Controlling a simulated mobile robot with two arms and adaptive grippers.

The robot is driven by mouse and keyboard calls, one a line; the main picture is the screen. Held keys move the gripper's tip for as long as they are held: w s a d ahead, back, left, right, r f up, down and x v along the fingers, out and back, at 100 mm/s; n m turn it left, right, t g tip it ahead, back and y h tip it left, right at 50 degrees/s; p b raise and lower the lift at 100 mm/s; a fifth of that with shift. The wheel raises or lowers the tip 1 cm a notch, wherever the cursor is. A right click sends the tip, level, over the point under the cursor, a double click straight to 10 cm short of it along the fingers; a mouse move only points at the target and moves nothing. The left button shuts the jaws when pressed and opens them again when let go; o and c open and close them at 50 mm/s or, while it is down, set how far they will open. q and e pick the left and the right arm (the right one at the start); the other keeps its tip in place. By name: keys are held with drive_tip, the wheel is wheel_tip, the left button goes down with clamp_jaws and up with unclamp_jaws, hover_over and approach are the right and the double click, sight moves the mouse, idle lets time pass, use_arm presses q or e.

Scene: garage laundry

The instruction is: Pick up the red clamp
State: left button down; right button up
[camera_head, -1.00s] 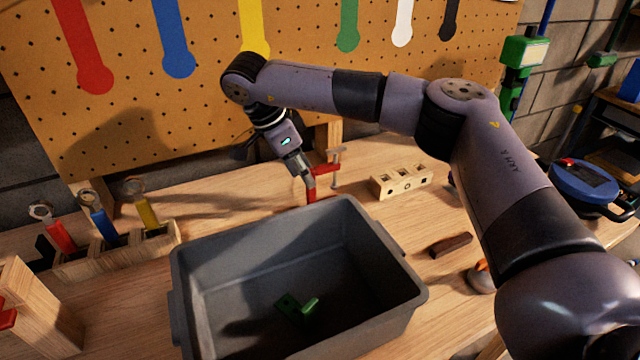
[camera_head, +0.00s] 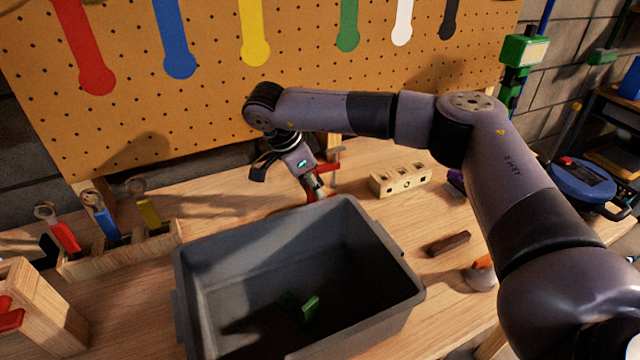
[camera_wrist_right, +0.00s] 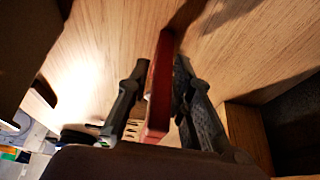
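The red clamp (camera_head: 330,167) is at the wooden post behind the grey bin, with a thin metal screw bar rising beside it. My right gripper (camera_head: 316,190) points down at the clamp, just behind the bin's back rim. In the right wrist view, a red bar of the clamp (camera_wrist_right: 160,90) lies between the two dark fingers of my right gripper (camera_wrist_right: 161,72). The fingers stand apart on either side of the bar, very close to it; a narrow gap seems to show on the left. The gripper hides part of the clamp in the head view. My left gripper is out of view.
The grey bin (camera_head: 374,328) stands in front, with green pieces (camera_head: 308,308) inside. A wooden block with holes (camera_head: 402,181) and a dark brown bar (camera_head: 448,244) lie to the right. A tool rack (camera_head: 120,256) with wrenches is left. A pegboard (camera_head: 210,105) stands behind.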

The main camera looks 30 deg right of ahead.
clamp_jaws()
drive_tip(key=shift+r, duration=0.1)
idle(0.4)
wheel_tip(320, 180, up, 20)
idle(0.4)
